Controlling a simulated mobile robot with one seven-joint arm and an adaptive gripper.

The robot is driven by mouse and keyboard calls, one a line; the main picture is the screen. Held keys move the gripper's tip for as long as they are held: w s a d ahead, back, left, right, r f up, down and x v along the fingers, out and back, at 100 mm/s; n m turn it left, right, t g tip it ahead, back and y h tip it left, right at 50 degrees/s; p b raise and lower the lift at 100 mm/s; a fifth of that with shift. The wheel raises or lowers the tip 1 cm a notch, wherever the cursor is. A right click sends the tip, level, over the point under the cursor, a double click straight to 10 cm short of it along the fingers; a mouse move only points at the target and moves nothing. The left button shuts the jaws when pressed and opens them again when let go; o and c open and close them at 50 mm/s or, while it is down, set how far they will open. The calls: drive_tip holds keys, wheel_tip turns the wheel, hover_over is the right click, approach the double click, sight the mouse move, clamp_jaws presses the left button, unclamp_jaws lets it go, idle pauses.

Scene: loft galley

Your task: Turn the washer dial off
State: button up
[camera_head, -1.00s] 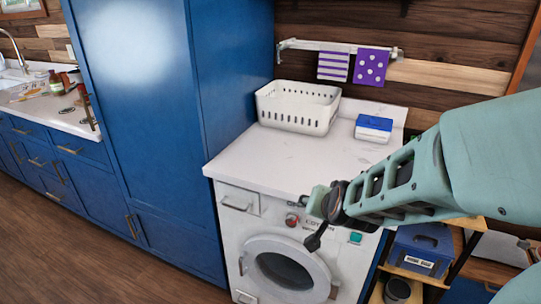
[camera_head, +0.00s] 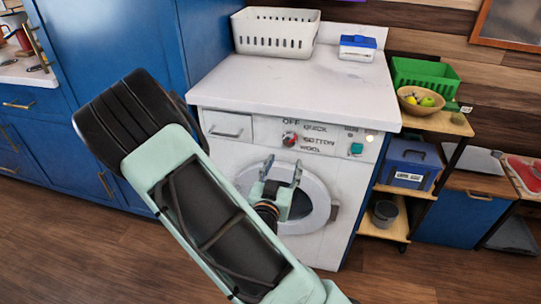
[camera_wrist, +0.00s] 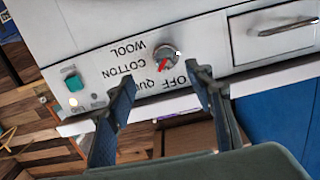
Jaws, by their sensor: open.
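The washer (camera_head: 222,153) is white, with its control panel above a round door. The dial (camera_head: 290,139) is a grey knob with a red pointer, near the OFF, QUICK, COTTON and WOOL labels. My gripper (camera_head: 282,168) is open and empty in front of the washer, just below the dial in the picture. Its fingers also show in the wrist view (camera_wrist: 163,80), with the dial beyond their tips and apart from them.
A teal button (camera_head: 356,148) and a lit lamp (camera_head: 369,138) are on the panel's right. A drawer (camera_head: 227,125) is at its left. A white basket (camera_head: 275,35) and a blue-lidded box (camera_head: 357,48) stand on top. A shelf (camera_head: 445,124) stands right; blue cabinets (camera_head: 110,60) stand left.

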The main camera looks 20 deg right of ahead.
sight(289, 144)
drive_tip(key=shift+t, duration=0.4)
drive_tip(key=x, duration=0.6)
drive_tip(key=b+x, duration=0.1)
drive_tip(key=x, duration=0.2)
drive_tip(key=shift+w+f, duration=0.15)
drive_tip(key=shift+w, duration=0.35)
drive_tip(key=shift+n, duration=0.3)
drive_tip(key=c, duration=1.2)
